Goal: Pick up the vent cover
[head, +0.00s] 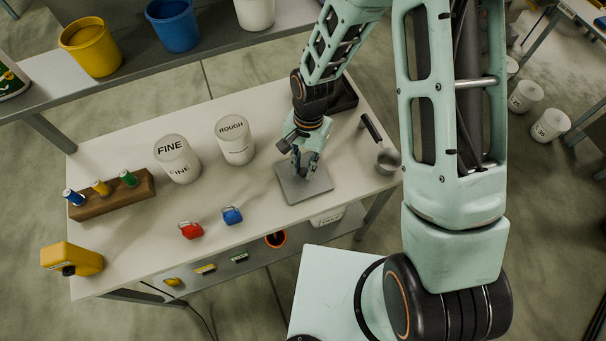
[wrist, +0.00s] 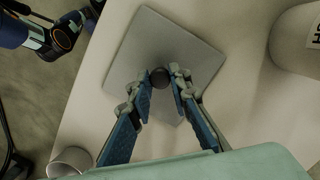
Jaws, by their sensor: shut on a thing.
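The vent cover (head: 292,190) is a flat grey square plate at the right half of the white table. It also shows in the wrist view (wrist: 150,38), with a round dark knob (wrist: 159,77) at its middle. My gripper (head: 304,172) points down over the plate. In the wrist view its blue-grey fingers (wrist: 162,84) stand on either side of the knob and are shut on it. The plate looks level; I cannot tell whether it touches the table. The fingers partly hide its centre in the head view.
White jars marked FINE (head: 177,160) and ROUGH (head: 235,140) stand left of the plate. A metal scoop (head: 386,160) lies to its right. Red (head: 191,230) and blue (head: 232,215) items lie near the front edge. A wooden rack (head: 112,197) and yellow device (head: 72,258) are at left.

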